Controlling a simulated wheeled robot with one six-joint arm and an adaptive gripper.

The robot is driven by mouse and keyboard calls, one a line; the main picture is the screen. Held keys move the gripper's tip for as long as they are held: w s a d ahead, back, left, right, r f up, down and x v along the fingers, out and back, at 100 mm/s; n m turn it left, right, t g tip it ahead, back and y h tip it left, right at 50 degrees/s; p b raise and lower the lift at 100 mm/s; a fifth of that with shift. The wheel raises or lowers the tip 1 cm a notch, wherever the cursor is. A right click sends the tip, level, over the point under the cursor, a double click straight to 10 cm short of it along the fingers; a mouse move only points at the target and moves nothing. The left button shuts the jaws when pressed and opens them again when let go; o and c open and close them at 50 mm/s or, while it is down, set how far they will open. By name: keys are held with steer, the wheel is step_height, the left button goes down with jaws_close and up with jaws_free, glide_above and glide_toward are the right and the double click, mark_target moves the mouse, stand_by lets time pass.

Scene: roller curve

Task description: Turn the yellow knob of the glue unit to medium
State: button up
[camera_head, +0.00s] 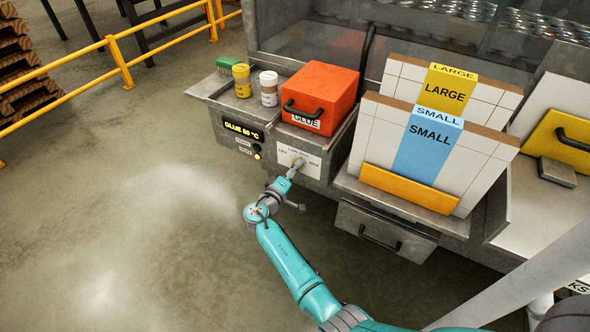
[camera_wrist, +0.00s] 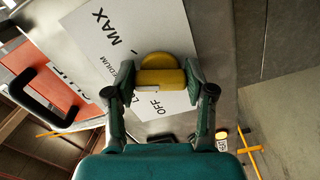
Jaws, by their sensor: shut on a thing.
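The glue unit (camera_head: 228,122) is a grey metal box with a display reading GLUE 60 °C. Its white dial plate (camera_head: 311,165) is on the front face. In the wrist view the plate (camera_wrist: 85,35) shows MAX, part of MEDIUM and OFF, with LOW mostly hidden. The yellow knob (camera_wrist: 160,77) has a round base and a raised bar. My gripper (camera_wrist: 160,82) is shut on the bar, one finger on each side. In the head view my gripper (camera_head: 294,167) is at the plate and covers most of the knob. Which mark the knob points to I cannot tell.
A red glue box (camera_head: 325,92) with a black handle, two jars and a green brush (camera_head: 228,64) stand on top of the unit. SMALL and LARGE panels (camera_head: 430,150) stand to the right. A drawer (camera_head: 383,236) is below. The floor at left is clear.

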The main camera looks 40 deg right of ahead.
steer(key=shift+f, duration=0.1)
steer(key=o, duration=1.2)
steer(key=shift+c, duration=0.2)
steer(key=v, duration=1.2)
